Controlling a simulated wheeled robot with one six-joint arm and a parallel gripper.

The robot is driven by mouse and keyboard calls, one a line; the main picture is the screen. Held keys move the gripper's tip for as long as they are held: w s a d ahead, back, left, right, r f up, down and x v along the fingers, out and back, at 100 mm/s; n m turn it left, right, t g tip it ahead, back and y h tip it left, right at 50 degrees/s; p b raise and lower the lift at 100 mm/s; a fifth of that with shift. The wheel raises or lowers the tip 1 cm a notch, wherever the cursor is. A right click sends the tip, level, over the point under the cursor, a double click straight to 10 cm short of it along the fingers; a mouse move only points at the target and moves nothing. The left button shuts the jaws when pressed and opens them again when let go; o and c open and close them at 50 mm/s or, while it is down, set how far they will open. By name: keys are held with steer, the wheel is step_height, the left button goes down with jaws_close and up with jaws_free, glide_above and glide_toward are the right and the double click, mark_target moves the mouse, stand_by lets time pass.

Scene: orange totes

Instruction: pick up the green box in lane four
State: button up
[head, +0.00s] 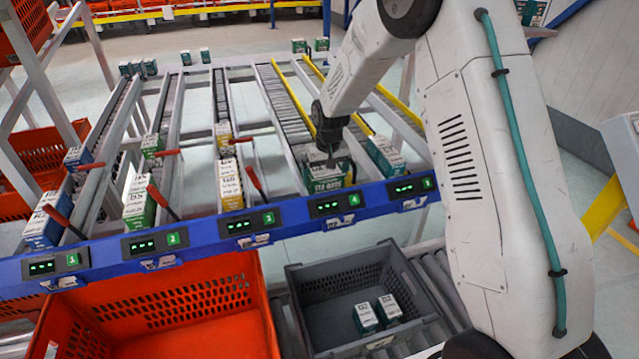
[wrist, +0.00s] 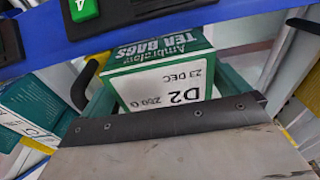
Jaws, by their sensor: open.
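The green box (head: 328,180), a tea carton with a white label, sits at the front end of lane four, behind the blue rail sign marked 4 (head: 331,205). In the wrist view its green top and white label face (wrist: 165,80) show in the middle, beyond a metal plate with a dark edge. My gripper (head: 330,160) is open and points down at the box in the head view. I cannot tell whether the jaws touch it. The plate hides the lower part of the box.
Another green box (head: 385,156) stands in the lane to the right. Lanes to the left hold blue, green and yellow cartons. In front of the blue rail (head: 135,262) are an orange tote (head: 165,300) and a grey crate (head: 315,290) with two green-and-white boxes inside.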

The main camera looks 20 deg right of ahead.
steer(key=shift+f, duration=0.4)
steer(key=shift+a, duration=0.1)
steer(key=c, duration=0.8)
steer(key=shift+r, duration=0.1)
